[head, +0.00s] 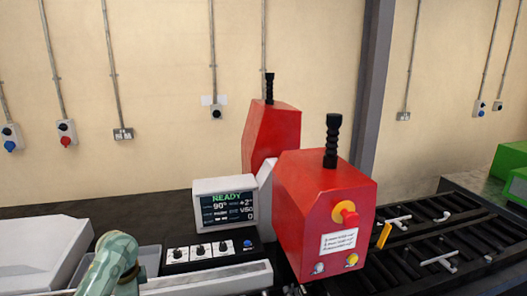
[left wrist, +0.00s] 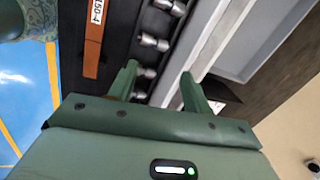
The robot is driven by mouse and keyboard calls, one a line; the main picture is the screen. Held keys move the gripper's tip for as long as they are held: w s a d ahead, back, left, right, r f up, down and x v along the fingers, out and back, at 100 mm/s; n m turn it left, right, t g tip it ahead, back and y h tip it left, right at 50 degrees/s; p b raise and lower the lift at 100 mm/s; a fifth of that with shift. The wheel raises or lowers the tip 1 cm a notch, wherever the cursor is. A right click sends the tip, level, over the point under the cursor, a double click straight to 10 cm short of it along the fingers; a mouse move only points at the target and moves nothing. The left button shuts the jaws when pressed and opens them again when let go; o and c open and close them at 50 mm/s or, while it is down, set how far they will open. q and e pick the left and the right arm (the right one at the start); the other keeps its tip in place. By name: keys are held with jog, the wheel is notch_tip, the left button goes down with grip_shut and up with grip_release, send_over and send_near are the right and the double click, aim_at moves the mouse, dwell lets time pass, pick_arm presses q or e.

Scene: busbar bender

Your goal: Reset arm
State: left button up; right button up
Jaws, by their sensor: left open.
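The busbar bender has two red housings, a front one (head: 318,215) and a rear one (head: 272,135), each topped by a black ribbed stem. A row of silver rollers or knobs (left wrist: 153,42) on a dark strip lies beyond the fingers. In the head view only a piece of my green camouflage arm shows at the bottom left. My right gripper is not in view.
A control panel (head: 210,252) with several knobs sits below the display. The front housing carries a red and yellow switch (head: 345,212). A black slatted bed (head: 445,240) with metal pegs extends right. An orange label (left wrist: 93,42) is near the rollers.

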pick_arm(q)
jog(key=s+d+f+n+t+y, duration=0.1)
jog(key=s+d+f, duration=0.15)
jog(key=s, duration=0.45)
jog(key=s+d+f+n+t+y, duration=0.1)
jog(key=s+d+f, duration=0.15)
jog(key=s, duration=0.45)
jog(key=s+r+n+t+y, duration=0.1)
jog(key=s+r+n+t, duration=0.45)
jog(key=s, duration=0.95)
jog(key=s+d+f+g+h+b, duration=0.25)
jog(key=f+b, duration=0.35)
jog(key=f, duration=1.4)
jog(key=s+d+f+g+h+b, duration=0.1)
jog(key=s+d+f+g+b, duration=0.3)
jog(key=f, duration=1.5)
jog(key=s+a+f+n+g+b, duration=0.2)
jog(key=s+f+b, duration=0.6)
jog(key=s+f, duration=1)
notch_tip(320, 180, down, 2)
jog(key=shift+a+f+h+b, duration=0.15)
jog(key=shift+h+b, duration=0.2)
